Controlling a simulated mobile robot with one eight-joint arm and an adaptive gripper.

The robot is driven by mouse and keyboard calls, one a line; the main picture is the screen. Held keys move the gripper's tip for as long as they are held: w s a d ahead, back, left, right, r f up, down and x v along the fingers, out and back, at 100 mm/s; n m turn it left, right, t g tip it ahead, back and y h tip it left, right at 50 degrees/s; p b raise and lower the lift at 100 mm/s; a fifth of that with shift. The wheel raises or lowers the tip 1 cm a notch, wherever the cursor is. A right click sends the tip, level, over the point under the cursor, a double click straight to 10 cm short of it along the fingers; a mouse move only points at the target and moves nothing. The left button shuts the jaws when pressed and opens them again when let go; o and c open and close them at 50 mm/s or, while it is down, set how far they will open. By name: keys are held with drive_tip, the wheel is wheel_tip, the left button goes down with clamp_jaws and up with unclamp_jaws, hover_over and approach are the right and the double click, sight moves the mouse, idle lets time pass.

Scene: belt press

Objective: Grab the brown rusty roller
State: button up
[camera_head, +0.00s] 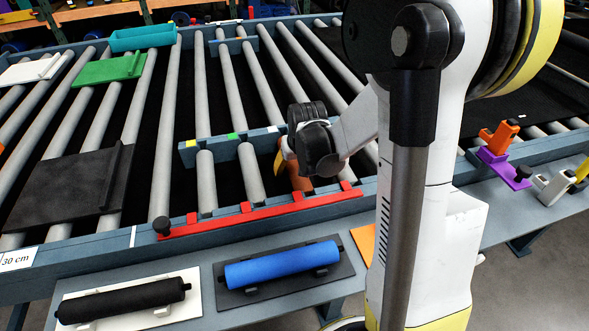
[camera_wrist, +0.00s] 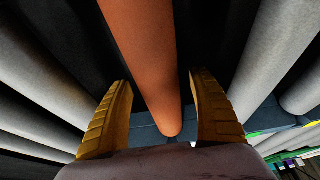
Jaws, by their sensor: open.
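The brown rusty roller (camera_wrist: 148,60) is an orange-brown cylinder running away from the wrist camera, among grey rollers. In the head view a short piece of it (camera_head: 297,176) shows beside my gripper, near the red strip; the rest is hidden behind my gripper and arm. My gripper (camera_wrist: 162,105) has its two yellow ridged fingers apart, one on each side of the roller, with dark gaps between fingers and roller. In the head view my gripper (camera_head: 280,158) points down at the roller; its fingers are mostly hidden there.
A red notched strip (camera_head: 262,213) runs along the front frame. Grey rollers (camera_head: 250,172) lie on both sides. A blue roller (camera_head: 282,265) and a black roller (camera_head: 122,301) rest on holders on the front shelf. A black plate (camera_head: 70,186) lies at left.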

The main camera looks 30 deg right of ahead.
drive_tip(key=c, duration=1.5)
wheel_tip(320, 180, up, 10)
drive_tip(key=p, duration=0.3)
drive_tip(key=shift+p, duration=0.35)
drive_tip(key=shift+c, duration=0.2)
